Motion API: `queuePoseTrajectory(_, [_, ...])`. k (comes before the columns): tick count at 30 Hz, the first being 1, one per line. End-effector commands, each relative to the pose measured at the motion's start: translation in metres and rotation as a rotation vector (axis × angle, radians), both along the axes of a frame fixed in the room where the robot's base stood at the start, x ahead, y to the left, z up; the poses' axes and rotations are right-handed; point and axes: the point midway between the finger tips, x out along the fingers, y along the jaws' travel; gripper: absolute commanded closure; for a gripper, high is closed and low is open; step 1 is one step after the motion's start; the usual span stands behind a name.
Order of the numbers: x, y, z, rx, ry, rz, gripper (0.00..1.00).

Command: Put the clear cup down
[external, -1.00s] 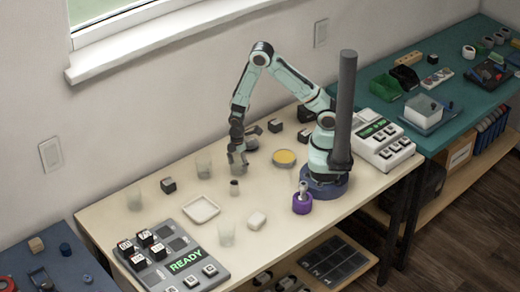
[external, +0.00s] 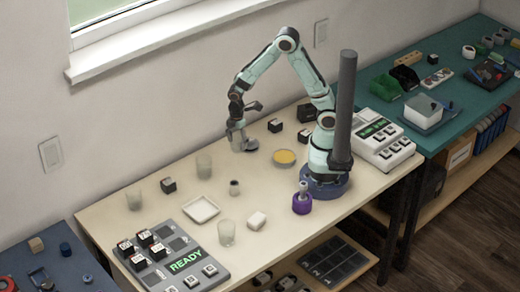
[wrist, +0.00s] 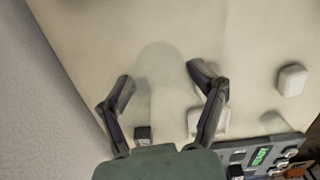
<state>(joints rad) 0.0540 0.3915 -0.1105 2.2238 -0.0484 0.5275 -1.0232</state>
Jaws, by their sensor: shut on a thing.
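My gripper (external: 237,126) is above the back middle of the table, shut on a clear cup (external: 236,139) that is hard to make out. In the wrist view, the fingers of my gripper (wrist: 162,80) stand apart at either side of the faint, see-through cup (wrist: 160,62). The cup appears raised off the table, though its lower edge is unclear. Other clear cups stand on the table: one at the left (external: 134,199), one nearer the middle (external: 204,166) and one at the front (external: 226,233).
A white dish (external: 201,209), a small dark-topped jar (external: 234,187), a white block (external: 257,220) and a black cube (external: 168,185) lie around the middle. A yellow-filled dish (external: 284,157) is right of my gripper. The READY panel (external: 207,276) is front left.

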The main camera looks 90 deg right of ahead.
Motion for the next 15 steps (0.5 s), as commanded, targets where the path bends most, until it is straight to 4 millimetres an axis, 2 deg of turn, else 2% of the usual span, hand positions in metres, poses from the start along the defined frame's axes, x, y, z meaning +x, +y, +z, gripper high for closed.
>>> queuePoseTrajectory(5, [-0.001,0.000,0.001,0.000,0.000,-0.069,0.62])
queuePoseTrajectory(10, [-0.008,0.002,0.002,0.001,0.001,-0.257,0.62])
queuePoseTrajectory(13, [-0.008,0.017,0.007,0.001,-0.002,-0.343,0.62])
queuePoseTrajectory(15, [-0.009,0.037,0.012,0.002,-0.003,-0.370,0.62])
